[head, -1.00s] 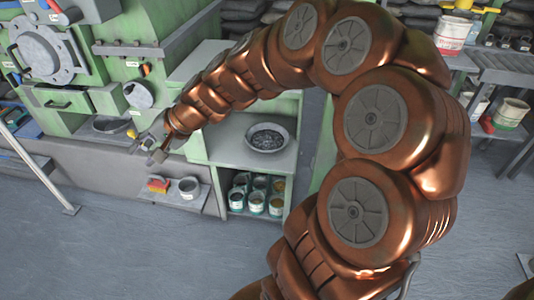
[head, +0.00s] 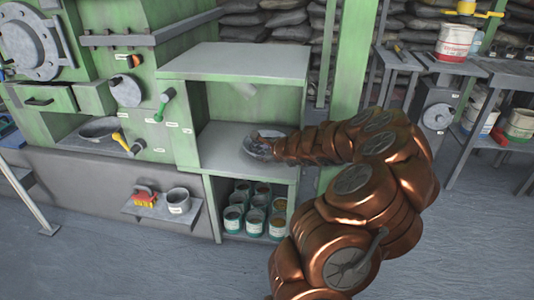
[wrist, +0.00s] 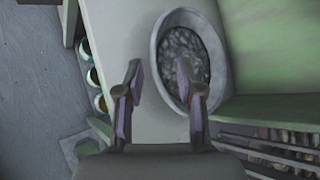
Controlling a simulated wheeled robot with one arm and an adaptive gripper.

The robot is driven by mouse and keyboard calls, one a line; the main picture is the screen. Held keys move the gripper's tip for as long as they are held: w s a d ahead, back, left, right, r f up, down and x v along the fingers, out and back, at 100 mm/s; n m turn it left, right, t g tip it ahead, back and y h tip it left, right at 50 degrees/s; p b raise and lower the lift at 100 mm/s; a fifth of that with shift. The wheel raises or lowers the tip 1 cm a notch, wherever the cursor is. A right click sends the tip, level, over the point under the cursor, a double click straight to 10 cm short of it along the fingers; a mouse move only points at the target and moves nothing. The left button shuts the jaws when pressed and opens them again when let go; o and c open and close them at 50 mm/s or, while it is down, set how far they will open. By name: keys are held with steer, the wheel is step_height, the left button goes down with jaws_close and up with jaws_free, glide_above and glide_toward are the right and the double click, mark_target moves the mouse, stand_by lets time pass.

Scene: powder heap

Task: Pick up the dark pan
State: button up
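A round grey metal pan (head: 251,154) full of dark grey lumps sits on the shelf of the green cabinet. The wrist view shows its rim (wrist: 157,50) and the lumps close up. My gripper (wrist: 160,78) is open and empty. Its right finger overlaps the pan's near part and its left finger is over the bare shelf outside the rim. I cannot tell whether either finger touches. In the head view my gripper (head: 264,142) and forearm hide part of this pan. Another dark shallow pan (head: 98,129) lies in the recess of the green machine at left.
The cabinet's top board (head: 235,60) overhangs the shelf (head: 222,135), with a green post (head: 345,60) at right. Several cans (head: 255,218) stand below. A small ledge (head: 150,208) holds a grey cup (head: 178,200) and a red-yellow brush (head: 145,197).

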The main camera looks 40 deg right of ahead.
steer(key=shift+x, duration=0.9)
steer(key=w+f+b, duration=0.2)
steer(key=f, duration=0.1)
steer(key=shift+w+d+b, duration=0.25)
steer(key=shift+d+b, duration=0.05)
steer(key=shift+d, duration=0.05)
steer(key=shift+x, duration=0.8)
steer(key=shift+r, duration=0.2)
steer(key=shift+c, duration=0.3)
jaws_close()
